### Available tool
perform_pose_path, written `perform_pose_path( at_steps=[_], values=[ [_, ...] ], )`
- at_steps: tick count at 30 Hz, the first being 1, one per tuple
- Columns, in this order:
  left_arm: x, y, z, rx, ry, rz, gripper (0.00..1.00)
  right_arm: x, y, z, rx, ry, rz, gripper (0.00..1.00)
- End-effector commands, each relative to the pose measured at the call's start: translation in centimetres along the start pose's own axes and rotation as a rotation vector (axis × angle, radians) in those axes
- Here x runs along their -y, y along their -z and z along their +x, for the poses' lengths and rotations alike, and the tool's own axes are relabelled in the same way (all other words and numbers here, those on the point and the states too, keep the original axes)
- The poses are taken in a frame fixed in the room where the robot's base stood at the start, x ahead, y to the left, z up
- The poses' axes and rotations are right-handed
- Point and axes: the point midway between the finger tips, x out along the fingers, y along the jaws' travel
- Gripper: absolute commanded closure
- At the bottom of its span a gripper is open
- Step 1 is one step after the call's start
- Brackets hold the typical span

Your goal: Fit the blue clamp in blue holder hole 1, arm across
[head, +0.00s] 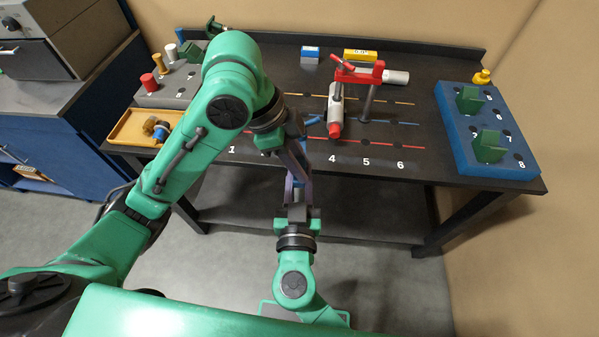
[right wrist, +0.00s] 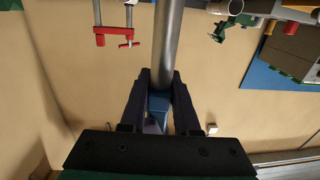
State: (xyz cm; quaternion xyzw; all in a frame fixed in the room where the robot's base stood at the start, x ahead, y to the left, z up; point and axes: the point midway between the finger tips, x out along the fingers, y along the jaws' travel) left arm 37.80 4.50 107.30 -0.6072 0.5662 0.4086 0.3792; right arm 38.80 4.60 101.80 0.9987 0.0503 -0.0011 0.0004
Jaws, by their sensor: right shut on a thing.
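The blue holder (head: 459,148) is a blue block with numbered holes at the right end of the table. Green clamps stand on it, one (head: 468,100) toward the back and one (head: 489,147) toward the front. My right gripper (right wrist: 158,105) is shut on a blue part, which I take for the blue clamp (right wrist: 157,101); a grey metal rod (right wrist: 168,40) extends beyond it. Most of the blue part is hidden between the fingers. In the head view my left gripper (head: 290,147) is over the table's front edge, close to the right gripper. Its fingertips overlap other parts, so its opening is unclear.
A grey holder (head: 173,86) with coloured pegs and a yellow tray (head: 133,127) are at the left.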

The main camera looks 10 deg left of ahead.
Motion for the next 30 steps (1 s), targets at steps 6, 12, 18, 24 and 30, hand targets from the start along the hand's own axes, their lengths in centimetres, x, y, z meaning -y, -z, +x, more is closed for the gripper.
perform_pose_path(
  at_steps=[6, 12, 18, 24, 30],
  values=[
    [-0.1, 0.3, 0.0, -0.008, -0.001, 0.005, 0.32, 0.3, 0.3, -0.1, -0.005, 0.010, 0.000, 1.00],
    [0.0, 0.2, -0.1, -0.005, 0.000, 0.002, 0.32, 0.2, 0.2, 0.0, -0.005, 0.006, 0.000, 1.00],
    [0.2, 0.1, -2.5, -0.003, 0.008, 0.002, 0.32, 0.1, 0.2, 0.0, -0.005, 0.005, 0.000, 1.00],
    [0.2, 0.1, -7.8, -0.003, 0.008, 0.002, 0.32, 0.1, 0.2, 0.0, -0.004, 0.004, 0.001, 1.00],
    [0.1, 0.1, -11.4, -0.005, 0.002, 0.002, 0.32, 0.1, 0.2, 0.0, -0.004, 0.004, 0.001, 1.00]
  ],
)
